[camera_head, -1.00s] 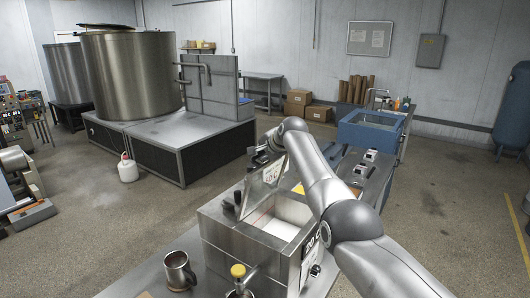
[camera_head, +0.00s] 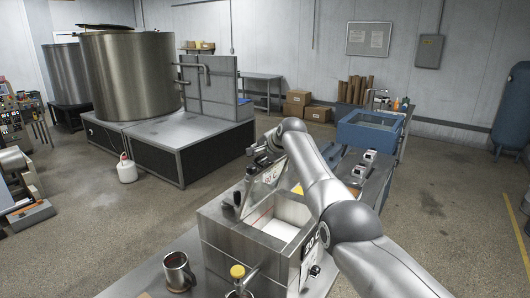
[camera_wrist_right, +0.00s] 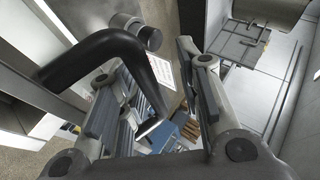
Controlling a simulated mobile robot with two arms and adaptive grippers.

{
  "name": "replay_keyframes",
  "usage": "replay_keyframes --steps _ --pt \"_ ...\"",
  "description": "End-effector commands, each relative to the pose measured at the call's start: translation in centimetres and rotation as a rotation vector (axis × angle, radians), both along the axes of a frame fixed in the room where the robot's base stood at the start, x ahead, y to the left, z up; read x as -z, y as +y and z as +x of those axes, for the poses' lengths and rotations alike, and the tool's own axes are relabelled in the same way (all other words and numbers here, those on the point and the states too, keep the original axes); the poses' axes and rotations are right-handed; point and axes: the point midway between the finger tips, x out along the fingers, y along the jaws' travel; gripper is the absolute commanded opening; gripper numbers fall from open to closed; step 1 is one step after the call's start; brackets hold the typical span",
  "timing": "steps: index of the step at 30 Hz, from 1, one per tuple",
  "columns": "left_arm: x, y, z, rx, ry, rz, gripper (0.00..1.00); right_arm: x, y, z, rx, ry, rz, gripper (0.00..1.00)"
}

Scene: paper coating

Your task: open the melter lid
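The melter (camera_head: 228,243) is a steel box on the bench at the bottom middle of the head view. Its lid (camera_head: 262,188) stands raised at the far-left side, with a pale label on it, and the pale inside (camera_head: 281,230) shows. My right gripper (camera_head: 262,153) is at the top of the raised lid, partly hidden by my forearm. In the right wrist view the fingers (camera_wrist_right: 155,88) are spread apart. A black bent handle (camera_wrist_right: 100,50) reaches between them, with no clear grip on it. My left gripper is not in view.
A steel mug (camera_head: 178,271) stands on the bench left of the melter. A tap with a yellow cap (camera_head: 237,271) is at the melter's front. A blue basin (camera_head: 369,132) stands farther back. Large steel tanks (camera_head: 128,75) are at the far left.

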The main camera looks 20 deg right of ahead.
Motion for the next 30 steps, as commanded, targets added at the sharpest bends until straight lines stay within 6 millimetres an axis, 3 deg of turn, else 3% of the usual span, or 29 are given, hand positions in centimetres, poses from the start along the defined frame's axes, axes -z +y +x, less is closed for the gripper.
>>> replay_keyframes --steps 14,30 --pt "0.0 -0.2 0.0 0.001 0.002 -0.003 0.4 -1.4 -0.3 -1.9 0.001 -0.001 0.0 0.34" --pt "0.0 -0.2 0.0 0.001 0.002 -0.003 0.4 -5.2 -1.1 -6.5 0.001 -0.004 -0.001 0.34"
